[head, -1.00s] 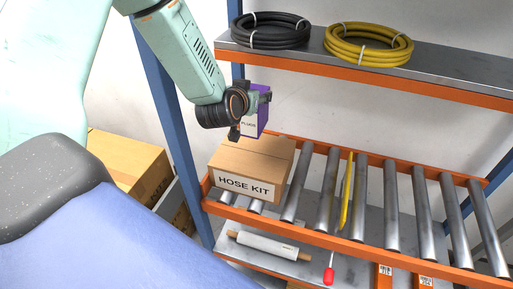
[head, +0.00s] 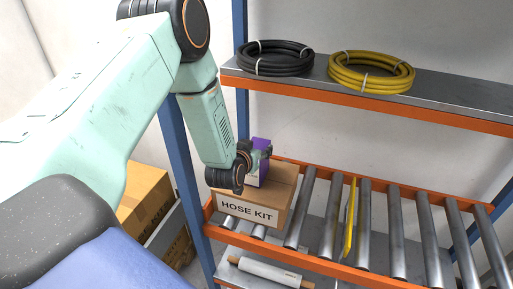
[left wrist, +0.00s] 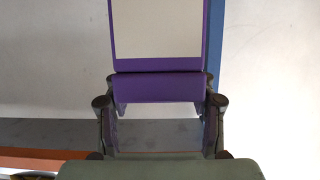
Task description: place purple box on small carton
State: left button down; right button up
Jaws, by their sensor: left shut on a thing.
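The purple box (head: 263,144) with a pale label is held in my left gripper (head: 262,157). It also shows in the left wrist view (left wrist: 158,88), upright between the two fingers. The small carton, a brown box marked HOSE KIT (head: 277,196), sits on the roller shelf. The purple box is at the carton's top, towards its back; my gripper partly hides it. I cannot tell whether its underside touches the carton. My right gripper is not in view.
Bare metal rollers (head: 330,215) extend right of the carton, with a yellow bar (head: 350,220) among them. The upper shelf holds a black hose coil (head: 275,58) and a yellow one (head: 371,72). A blue post (head: 185,160) stands left of the carton. A larger carton (head: 145,198) is lower left.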

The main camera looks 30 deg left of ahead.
pick_arm(q)
jog(key=shift+w+d+r, duration=0.1)
jog(key=shift+w, duration=0.1)
jog(key=shift+f, duration=0.2)
jog(key=c, duration=0.8)
grip_release()
jog(key=o, duration=0.4)
jog(key=shift+c, duration=0.2)
jog(key=shift+r, duration=0.2)
jog(key=v, duration=1.2)
